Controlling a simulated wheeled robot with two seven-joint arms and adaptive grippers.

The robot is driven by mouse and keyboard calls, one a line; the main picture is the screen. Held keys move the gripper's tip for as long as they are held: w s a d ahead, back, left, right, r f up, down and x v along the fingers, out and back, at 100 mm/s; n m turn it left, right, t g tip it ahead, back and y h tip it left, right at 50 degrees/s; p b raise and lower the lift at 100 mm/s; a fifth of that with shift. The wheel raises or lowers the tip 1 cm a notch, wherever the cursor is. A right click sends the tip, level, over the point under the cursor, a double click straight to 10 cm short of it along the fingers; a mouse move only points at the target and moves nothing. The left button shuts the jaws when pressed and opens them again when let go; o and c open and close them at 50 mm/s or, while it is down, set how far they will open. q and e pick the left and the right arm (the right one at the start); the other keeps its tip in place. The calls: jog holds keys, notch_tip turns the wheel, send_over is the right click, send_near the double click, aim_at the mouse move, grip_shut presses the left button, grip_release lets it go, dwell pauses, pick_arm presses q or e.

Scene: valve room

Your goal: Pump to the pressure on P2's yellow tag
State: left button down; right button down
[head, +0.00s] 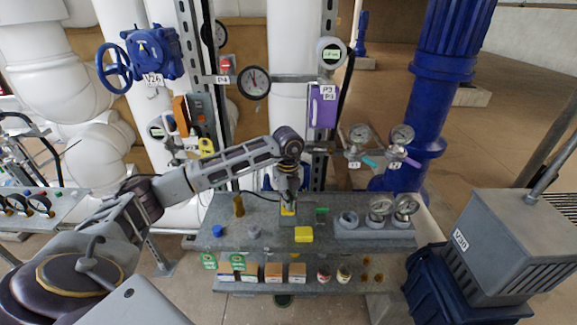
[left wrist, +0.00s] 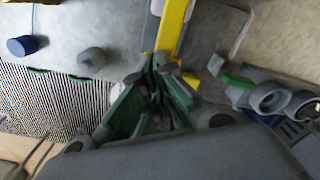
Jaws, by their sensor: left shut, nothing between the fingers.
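My left gripper (head: 288,196) points down over the middle of the grey bench (head: 335,205). Its fingers are shut and empty in the left wrist view (left wrist: 158,62). A yellow bar (left wrist: 173,28) lies right at the fingertips; it shows partly behind the gripper in the head view (head: 287,209). I cannot tell whether the fingers touch it or whether it belongs to the pump. A yellow tag (head: 206,147) hangs on the post at the left, near a round gauge (head: 157,130); its writing is too small to read. No P2 label is readable. My right gripper is out of view.
A blue cap (head: 217,230), a brown bottle (head: 239,207) and a yellow block (head: 303,234) stand on the bench. Gauges (head: 380,206) sit at its right. A dial (head: 254,82) and a purple box (head: 323,106) are above. A grey box marked V30 (head: 490,240) stands right.

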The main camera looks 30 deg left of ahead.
pick_arm(q)
jog(key=shift+a+r+p, duration=0.1)
jog(key=shift+r+p, duration=1)
jog(key=shift+r, duration=0.45)
jog(key=shift+r+p, duration=0.55)
jog(key=shift+r, duration=0.4)
jog(key=shift+f, duration=0.25)
jog(key=shift+f+b, duration=1.65)
jog(key=shift+f, duration=0.7)
jog(key=shift+r+p, duration=1.65)
jog(key=shift+r, duration=0.95)
jog(key=shift+f, duration=0.1)
jog(key=shift+f+b, duration=1.65)
jog(key=shift+f, duration=0.85)
jog(key=shift+r+p, duration=1.6)
jog(key=shift+r, duration=1)
